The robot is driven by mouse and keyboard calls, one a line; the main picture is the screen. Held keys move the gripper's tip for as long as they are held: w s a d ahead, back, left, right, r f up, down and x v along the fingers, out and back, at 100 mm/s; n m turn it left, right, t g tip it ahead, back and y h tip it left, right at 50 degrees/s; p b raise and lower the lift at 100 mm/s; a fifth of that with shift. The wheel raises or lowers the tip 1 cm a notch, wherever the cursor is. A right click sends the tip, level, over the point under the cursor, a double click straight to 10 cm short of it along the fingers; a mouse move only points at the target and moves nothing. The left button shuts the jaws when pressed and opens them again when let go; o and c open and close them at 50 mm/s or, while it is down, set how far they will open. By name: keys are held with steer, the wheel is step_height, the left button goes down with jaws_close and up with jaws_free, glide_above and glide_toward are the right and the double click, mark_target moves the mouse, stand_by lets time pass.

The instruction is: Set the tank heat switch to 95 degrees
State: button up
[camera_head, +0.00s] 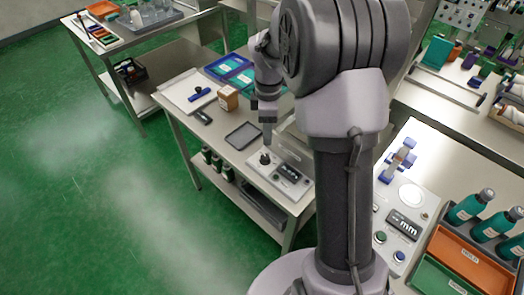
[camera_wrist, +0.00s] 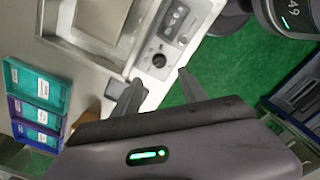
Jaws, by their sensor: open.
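The tank heat switch appears to be the black rotary knob (camera_head: 265,158) on a light control panel (camera_head: 259,169) at the front of the steel table. In the wrist view the round dark knob (camera_wrist: 159,60) sits between and just beyond my fingertips. Its pointer setting and any degree marks are too small to read. The panel's dark display (camera_head: 290,171) is to the right of the knob. My gripper (camera_head: 267,142) points down close above the knob. In the wrist view my gripper (camera_wrist: 159,79) has its fingers apart with nothing between them; contact with the knob is not visible.
A second bench on the right holds teal bottles (camera_head: 470,206) and an orange bin (camera_head: 466,258). Green floor on the left is open.

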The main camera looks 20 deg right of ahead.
mark_target(266, 156)
step_height(266, 156, down, 12)
steer(key=b, duration=0.3)
steer(key=shift+w+b, duration=0.15)
steer(key=shift+b, duration=0.25)
steer(key=shift+a, duration=0.1)
jaws_close()
